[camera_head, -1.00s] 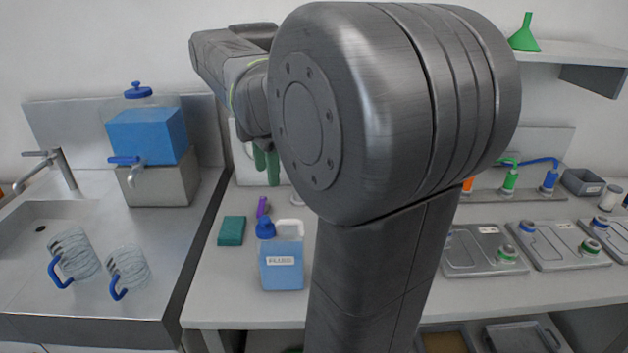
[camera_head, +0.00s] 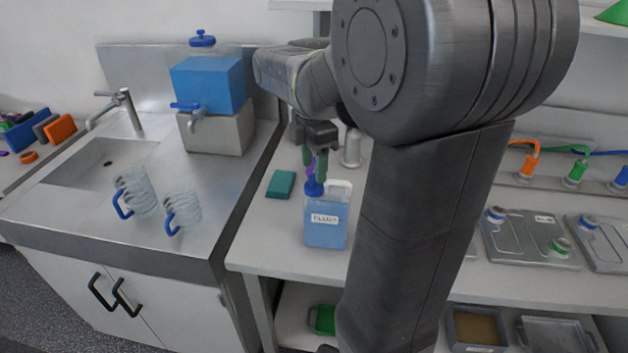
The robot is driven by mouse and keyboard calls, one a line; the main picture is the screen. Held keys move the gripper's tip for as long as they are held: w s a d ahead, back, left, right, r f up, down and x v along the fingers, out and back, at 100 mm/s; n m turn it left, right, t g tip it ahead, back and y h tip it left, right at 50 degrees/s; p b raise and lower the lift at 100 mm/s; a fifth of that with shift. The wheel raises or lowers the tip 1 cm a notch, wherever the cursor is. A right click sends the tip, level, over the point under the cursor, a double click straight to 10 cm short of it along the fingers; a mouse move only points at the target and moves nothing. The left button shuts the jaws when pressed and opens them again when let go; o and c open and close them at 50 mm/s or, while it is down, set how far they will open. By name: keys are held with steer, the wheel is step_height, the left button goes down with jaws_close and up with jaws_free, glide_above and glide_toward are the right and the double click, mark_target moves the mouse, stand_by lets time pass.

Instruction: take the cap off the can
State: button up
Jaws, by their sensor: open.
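The can (camera_head: 326,227) is a translucent container with blue liquid, a white handle and a label. It stands upright on the white bench, left of my arm. Its blue cap (camera_head: 313,188) sits on the spout at the top left. My gripper (camera_head: 316,174) points down with green fingers right above the cap. The fingers are open, and their tips are at or just over the cap. I cannot tell whether they touch it. A purple thing shows behind the fingers and is mostly hidden.
A teal block (camera_head: 281,184) lies left of the can. A grey-white cylinder (camera_head: 352,148) stands behind it. Two mugs (camera_head: 136,192) stand on the steel counter by the sink. Flat grey trays (camera_head: 530,240) lie on the right. Bench is clear in front of the teal block.

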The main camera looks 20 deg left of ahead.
step_height(320, 180, down, 2)
steer(key=shift+f, duration=0.1)
jaws_close()
